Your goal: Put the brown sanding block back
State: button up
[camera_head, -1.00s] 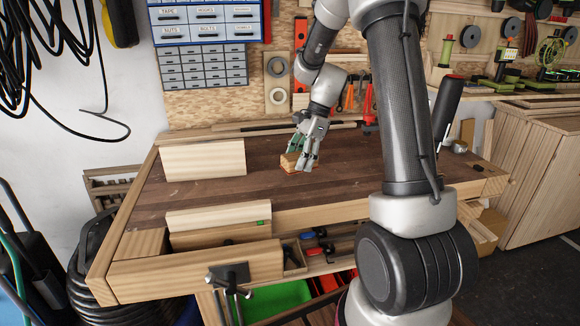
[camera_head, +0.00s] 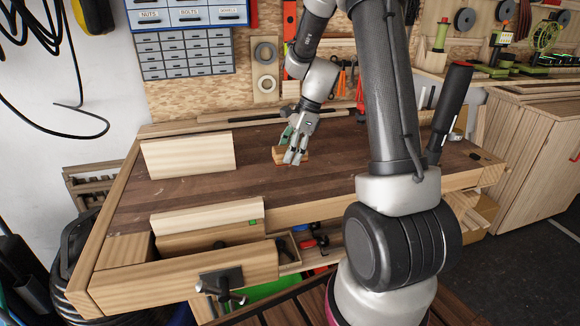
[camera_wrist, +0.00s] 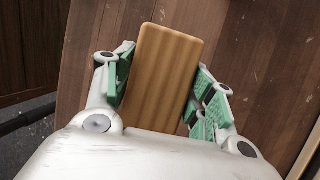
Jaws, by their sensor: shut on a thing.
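The brown sanding block (camera_wrist: 163,80) is a small wooden-looking block with faint lengthwise ridges. In the wrist view it lies between the green pads of my gripper (camera_wrist: 163,92); its far end sticks out past the fingers and its near end is hidden by the hand. In the head view the block (camera_head: 278,155) shows partly behind the fingers, low over the middle of the workbench top (camera_head: 330,150). My gripper (camera_head: 294,155) points down and is shut on the block. I cannot tell whether the block touches the bench.
A pale wooden board (camera_head: 188,155) stands on the bench to the left, with another (camera_head: 207,216) at the front. A front vise (camera_head: 221,283) and an open compartment with tools (camera_head: 312,240) are below. Drawers (camera_head: 185,55) stand behind. The bench around the gripper is clear.

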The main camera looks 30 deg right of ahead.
aim_at(287, 175)
notch_tip(287, 175, down, 5)
jog(key=shift+r, duration=0.1)
dwell(0.3)
jog(key=shift+s+f, duration=0.15)
jog(key=shift+f, duration=0.4)
jog(key=o, duration=1.1)
jog(key=shift+f, duration=0.15)
jog(key=shift+c, duration=0.2)
